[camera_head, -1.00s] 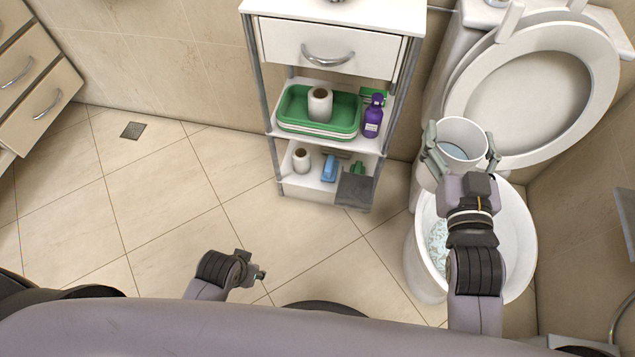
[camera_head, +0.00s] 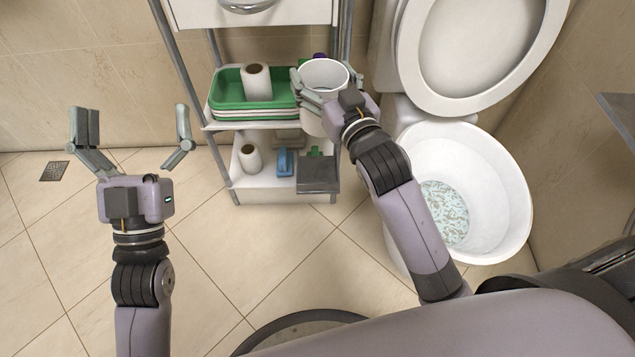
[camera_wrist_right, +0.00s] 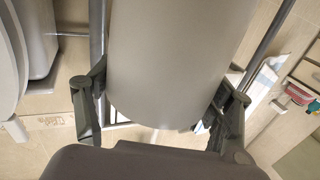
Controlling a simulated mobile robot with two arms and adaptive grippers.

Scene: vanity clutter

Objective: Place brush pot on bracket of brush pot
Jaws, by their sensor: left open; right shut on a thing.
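The white, open-topped cylindrical pot (camera_head: 325,73), which I take as the brush pot, is upright in my right gripper (camera_head: 325,88). That gripper is shut around its sides, in front of the shelf unit's right part. In the right wrist view the pot (camera_wrist_right: 175,60) fills the middle between the two fingers. My left gripper (camera_head: 132,125) is open and empty over the floor, left of the shelf unit. A grey square plate (camera_head: 318,174) sits at the front right of the bottom shelf. I cannot tell whether it is the bracket.
The shelf unit (camera_head: 217,125) holds a green tray (camera_head: 228,88), a white roll (camera_head: 257,82), a lower roll (camera_head: 250,158) and a blue item (camera_head: 285,160). Front floor is mostly clear.

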